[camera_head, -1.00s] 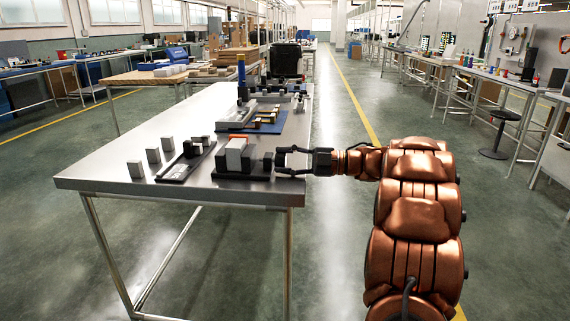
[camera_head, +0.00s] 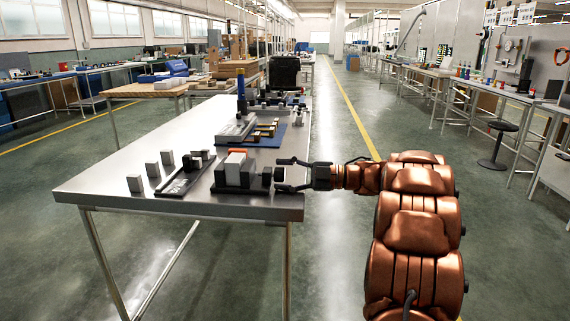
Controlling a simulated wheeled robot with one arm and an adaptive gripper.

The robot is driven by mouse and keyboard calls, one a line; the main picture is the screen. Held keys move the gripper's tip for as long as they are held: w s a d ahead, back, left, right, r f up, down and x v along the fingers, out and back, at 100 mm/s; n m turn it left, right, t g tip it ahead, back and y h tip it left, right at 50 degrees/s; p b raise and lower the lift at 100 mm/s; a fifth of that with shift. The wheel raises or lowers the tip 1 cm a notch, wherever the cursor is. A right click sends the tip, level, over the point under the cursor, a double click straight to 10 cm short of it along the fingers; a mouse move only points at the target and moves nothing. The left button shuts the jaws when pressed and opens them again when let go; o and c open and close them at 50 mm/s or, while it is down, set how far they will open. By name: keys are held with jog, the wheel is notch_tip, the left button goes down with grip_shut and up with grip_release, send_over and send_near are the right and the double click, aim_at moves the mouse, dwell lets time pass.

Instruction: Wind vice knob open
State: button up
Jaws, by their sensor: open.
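The vice (camera_head: 232,186) is a low dark fixture near the front right corner of the steel table. It has pale grey blocks between its jaws and an orange piece at the back. Its small dark knob (camera_head: 279,174) sticks out on the right side. My gripper (camera_head: 282,175) comes in from the right, level with the knob. Its two dark fingers are open, one on the far side and one on the near side of the knob. I cannot tell whether either finger touches it.
A dark tray (camera_head: 181,184) with small parts lies left of the vice. Several grey blocks (camera_head: 152,170) stand farther left. A blue mat (camera_head: 268,139) with fixtures lies behind. The table's right edge (camera_head: 303,200) is close to my gripper.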

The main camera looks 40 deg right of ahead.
jog(key=m+p, duration=0.1)
jog(key=p, duration=0.1)
jog(key=m+p, duration=0.4)
jog(key=shift+r, duration=0.3)
jog(key=m+p, duration=0.3)
jog(key=p, duration=0.1)
jog(key=shift+w+f+m, duration=0.1)
jog(key=shift+m, duration=0.3)
jog(key=v, duration=0.8)
jog(key=w+r+m+t+h+p, duration=0.25)
jog(key=w+r+h+p, duration=0.2)
jog(key=w+r, duration=0.45)
jog(key=shift+w+a+r+m+h+p, duration=0.35)
jog(key=shift+w+r+m+h+p, duration=1.1)
jog(key=shift+r+h, duration=1.6)
jog(key=shift+w+a+r+m+h+p, duration=0.35)
jog(key=shift+w+r+m+h+p, duration=0.5)
jog(key=shift+r+m+h+p, duration=1.65)
jog(key=s+a+f+g+p, duration=0.1)
jog(key=s+a+g, duration=0.3)
jog(key=s, duration=0.6)
jog(key=s+a+f+m+g+p, duration=0.1)
jog(key=s+a+f+g+p, duration=0.1)
jog(key=s+a, duration=0.7)
jog(key=s+a+f+m+g+p, duration=0.1)
jog(key=s+a+g+p, duration=0.3)
jog(key=s, duration=0.7)
jog(key=shift+a+f+g+h, duration=0.3)
jog(key=shift+a+f+g, duration=0.5)
jog(key=shift+a, duration=0.4)
